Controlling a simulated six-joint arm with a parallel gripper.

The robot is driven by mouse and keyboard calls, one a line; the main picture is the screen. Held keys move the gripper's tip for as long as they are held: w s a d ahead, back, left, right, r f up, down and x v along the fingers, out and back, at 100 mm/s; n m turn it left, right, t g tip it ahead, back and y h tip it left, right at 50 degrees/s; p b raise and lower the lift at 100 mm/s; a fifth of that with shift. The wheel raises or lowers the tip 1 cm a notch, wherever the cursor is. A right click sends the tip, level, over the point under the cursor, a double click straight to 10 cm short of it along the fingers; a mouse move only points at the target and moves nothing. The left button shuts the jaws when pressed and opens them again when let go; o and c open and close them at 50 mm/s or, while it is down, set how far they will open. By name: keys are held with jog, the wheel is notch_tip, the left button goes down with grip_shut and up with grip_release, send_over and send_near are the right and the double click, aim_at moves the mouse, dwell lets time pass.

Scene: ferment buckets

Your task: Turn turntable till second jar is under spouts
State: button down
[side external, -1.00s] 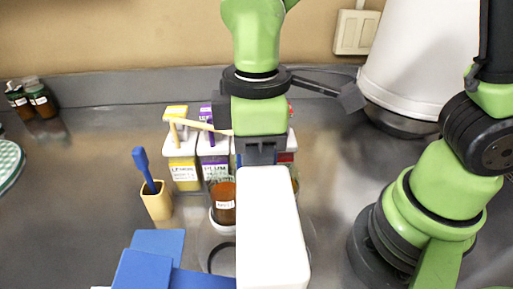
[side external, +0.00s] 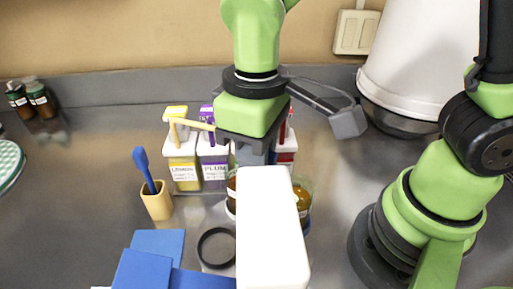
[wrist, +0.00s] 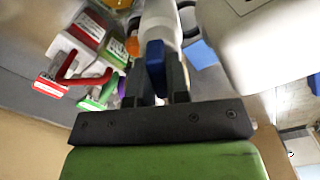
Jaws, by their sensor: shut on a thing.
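The ferment buckets stand in a row at the back: yellow (side external: 181,165), purple (side external: 213,162) and red (side external: 286,150). In the wrist view are a red bucket (wrist: 85,27) and the red spout (wrist: 85,72). An amber jar (side external: 301,197) sits right of my gripper; another amber jar (side external: 231,184) is mostly hidden behind it. A dark ring (side external: 204,245), seemingly an empty turntable place, lies front left. Most of the turntable is hidden. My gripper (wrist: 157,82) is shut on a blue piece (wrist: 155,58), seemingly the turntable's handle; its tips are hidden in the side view.
A large white block (side external: 272,230) hides the centre foreground. A tan cup (side external: 157,203) holding a blue tool (side external: 144,165) and blue blocks (side external: 150,262) stand left. Small dark jars (side external: 40,98) are at far left. A white vessel (side external: 420,60) stands back right.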

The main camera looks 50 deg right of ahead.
jog(key=shift+m, duration=1.8)
jog(key=c, duration=1.1)
grip_release()
jog(key=shift+r, duration=0.1)
notch_tip(320, 180, up, 10)
jog(key=shift+f, duration=0.1)
